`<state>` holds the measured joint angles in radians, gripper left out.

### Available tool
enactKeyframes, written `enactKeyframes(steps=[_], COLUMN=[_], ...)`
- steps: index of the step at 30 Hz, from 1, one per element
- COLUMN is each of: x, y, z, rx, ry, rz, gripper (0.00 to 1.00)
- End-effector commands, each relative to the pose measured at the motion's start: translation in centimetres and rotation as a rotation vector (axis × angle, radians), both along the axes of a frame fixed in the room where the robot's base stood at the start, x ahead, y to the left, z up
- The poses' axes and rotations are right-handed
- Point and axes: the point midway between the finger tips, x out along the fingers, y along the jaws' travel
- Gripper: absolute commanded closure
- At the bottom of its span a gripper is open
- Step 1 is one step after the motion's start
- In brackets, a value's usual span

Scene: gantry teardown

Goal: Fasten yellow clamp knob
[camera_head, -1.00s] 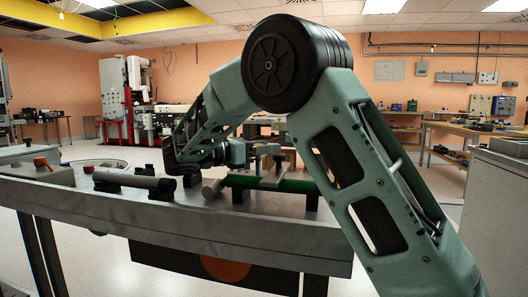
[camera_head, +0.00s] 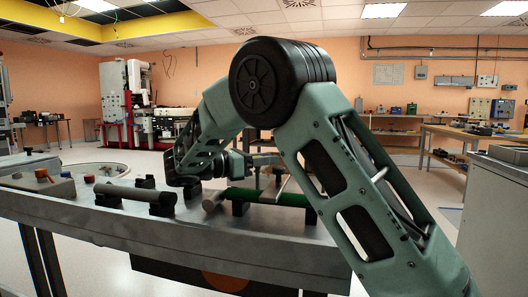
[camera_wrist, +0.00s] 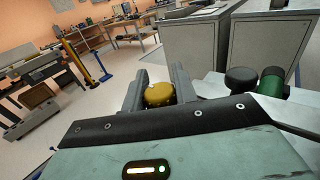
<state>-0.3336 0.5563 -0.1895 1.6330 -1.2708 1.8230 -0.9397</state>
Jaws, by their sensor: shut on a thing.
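The yellow clamp knob (camera_wrist: 159,94) sits between the two dark fingers of my gripper (camera_wrist: 159,88) in the wrist view. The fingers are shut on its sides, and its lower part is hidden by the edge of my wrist. In the head view my gripper (camera_head: 258,162) is small, over the bench near a green tube (camera_head: 268,197). The yellow knob cannot be made out clearly there. The green tube also shows at the right of the wrist view (camera_wrist: 272,82), beside a black round knob (camera_wrist: 241,79).
The grey bench (camera_head: 95,222) bears a dark rod (camera_head: 128,193) on black supports, a red knob (camera_head: 42,174) and a grey cylinder end (camera_head: 212,201). A grey cabinet (camera_head: 500,200) stands at the right. Open floor lies between bench and back tables.

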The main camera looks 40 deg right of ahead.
Motion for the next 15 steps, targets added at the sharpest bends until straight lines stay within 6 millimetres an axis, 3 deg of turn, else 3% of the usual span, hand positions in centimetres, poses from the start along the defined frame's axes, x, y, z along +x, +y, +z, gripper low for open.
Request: enactKeyframes(steps=[3,15], x=[-0.06,-0.53], y=[0.04,0.26], z=[0.88,0.86], rx=[-0.001,-0.001], ry=[0.005,0.004], rz=[-0.066,-0.335], gripper=[0.95,0.95])
